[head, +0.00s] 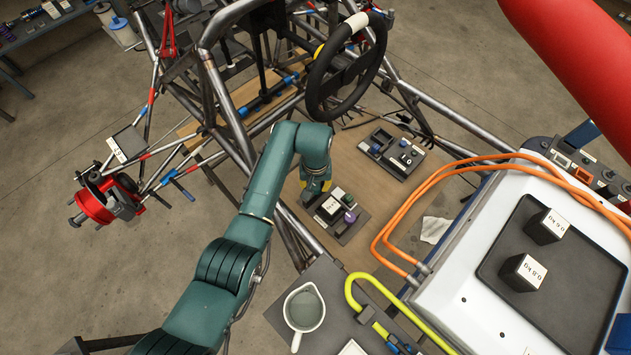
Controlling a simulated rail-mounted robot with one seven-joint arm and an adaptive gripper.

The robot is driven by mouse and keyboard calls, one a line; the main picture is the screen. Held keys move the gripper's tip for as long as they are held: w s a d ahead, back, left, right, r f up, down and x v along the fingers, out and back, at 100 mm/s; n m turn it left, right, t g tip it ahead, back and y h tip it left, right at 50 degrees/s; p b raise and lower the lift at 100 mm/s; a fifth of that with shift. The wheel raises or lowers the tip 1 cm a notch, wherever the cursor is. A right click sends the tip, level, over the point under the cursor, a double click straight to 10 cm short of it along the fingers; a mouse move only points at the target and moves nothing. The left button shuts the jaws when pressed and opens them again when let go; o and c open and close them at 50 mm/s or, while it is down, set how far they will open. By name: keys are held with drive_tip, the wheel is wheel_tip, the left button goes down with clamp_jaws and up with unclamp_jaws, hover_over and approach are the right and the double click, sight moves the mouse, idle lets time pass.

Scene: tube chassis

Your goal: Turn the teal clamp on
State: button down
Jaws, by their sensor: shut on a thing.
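My teal arm reaches in from the bottom left to a small dark control panel (350,230) on the tan floor board of the chassis. My gripper (316,192), with yellow fingers, is down at the panel's far left end and shut on a small part there, which the fingers hide. On the panel, a black block with a white label (330,208), a small green piece (347,198) and a purple knob (350,217) sit to the right of the fingers. I cannot tell which piece is the teal clamp.
A second dark panel (407,165) lies farther back. The steering wheel (345,65) and frame tubes stand behind and left of my gripper. Orange cables (385,235) run at right by a white case (460,310). A jug (304,308) stands in front.

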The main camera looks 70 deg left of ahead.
drive_tip(key=shift+n+p, duration=0.35)
drive_tip(key=shift+n, duration=0.05)
drive_tip(key=n+p, duration=0.2)
drive_tip(key=shift+s+n+p, duration=0.1)
drive_tip(key=shift+n+p, duration=0.2)
drive_tip(key=shift+n, duration=0.1)
drive_tip(key=n+p, duration=0.2)
drive_tip(key=n, duration=0.3)
drive_tip(key=shift+s+d+f+p, duration=0.1)
drive_tip(key=shift+p, duration=0.25)
drive_tip(key=n+p, duration=0.1)
drive_tip(key=n, duration=0.3)
drive_tip(key=shift+n, duration=0.4)
drive_tip(key=n+p, duration=0.1)
drive_tip(key=n, duration=0.3)
drive_tip(key=shift+s+d+f, duration=0.1)
drive_tip(key=shift+n, duration=0.4)
drive_tip(key=c, duration=0.8)
unclamp_jaws()
drive_tip(key=shift+o, duration=0.2)
